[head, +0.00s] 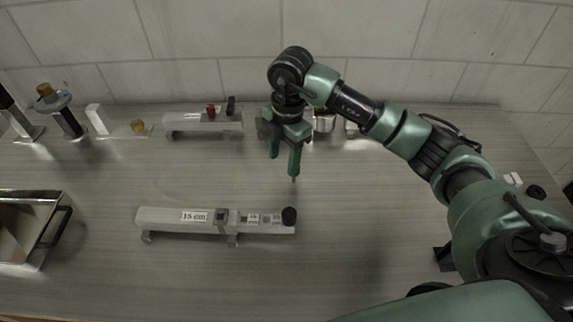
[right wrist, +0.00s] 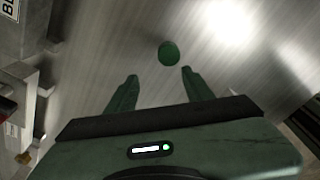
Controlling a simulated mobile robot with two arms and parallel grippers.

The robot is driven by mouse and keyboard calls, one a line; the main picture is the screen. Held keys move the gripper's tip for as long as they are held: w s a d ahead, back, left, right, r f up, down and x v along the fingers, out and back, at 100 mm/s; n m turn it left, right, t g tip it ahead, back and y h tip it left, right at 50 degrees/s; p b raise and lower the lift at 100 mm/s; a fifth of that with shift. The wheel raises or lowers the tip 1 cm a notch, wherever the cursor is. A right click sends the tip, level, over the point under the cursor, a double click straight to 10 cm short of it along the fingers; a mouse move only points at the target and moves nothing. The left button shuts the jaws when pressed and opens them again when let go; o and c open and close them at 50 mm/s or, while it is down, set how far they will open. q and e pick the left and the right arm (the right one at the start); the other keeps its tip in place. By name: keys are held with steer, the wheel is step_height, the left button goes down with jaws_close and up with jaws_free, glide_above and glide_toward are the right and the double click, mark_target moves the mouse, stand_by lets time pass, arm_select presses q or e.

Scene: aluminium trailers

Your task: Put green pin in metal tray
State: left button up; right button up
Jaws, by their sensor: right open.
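The green pin (right wrist: 168,52) shows in the right wrist view as a small dark green rounded piece over the tabletop, just beyond the fingertips and roughly between them. In the head view only a small dark tip shows just below the right gripper's nearer finger; I cannot tell if it is the pin. My right gripper (head: 284,167) points down over the middle of the table, and its fingers are apart with nothing between them; it also shows in the right wrist view (right wrist: 159,74). The metal tray (head: 62,196), with a dark handle, stands at the left edge. My left gripper is out of view.
A long grey gauge bar (head: 165,216) marked 15 cm lies in front of the right gripper. A shorter bar (head: 185,122) with a red knob stands behind, to the left. A metal cup (head: 325,122) is near the wall. The table right of the gripper is mostly clear.

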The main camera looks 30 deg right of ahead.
steer(key=shift+d+m+h, duration=0.3)
steer(key=shift+d+h, duration=0.1)
steer(key=shift+d, duration=0.55)
steer(key=shift+s+d+f+p, duration=0.1)
steer(key=shift+s+f+p, duration=0.15)
steer(key=shift+f, duration=0.35)
steer(key=shift+s+f+p, duration=0.1)
steer(key=shift+f+p, duration=0.2)
steer(key=shift+f, duration=0.25)
steer(key=f, duration=0.1)
steer(key=f+p, duration=0.1)
steer(key=f, duration=0.1)
steer(key=shift+s+d+f, duration=0.15)
steer(key=shift+d+f, duration=0.2)
steer(key=shift+f, duration=0.5)
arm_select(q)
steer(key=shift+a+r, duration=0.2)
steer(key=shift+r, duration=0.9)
arm_select(e)
jaws_close()
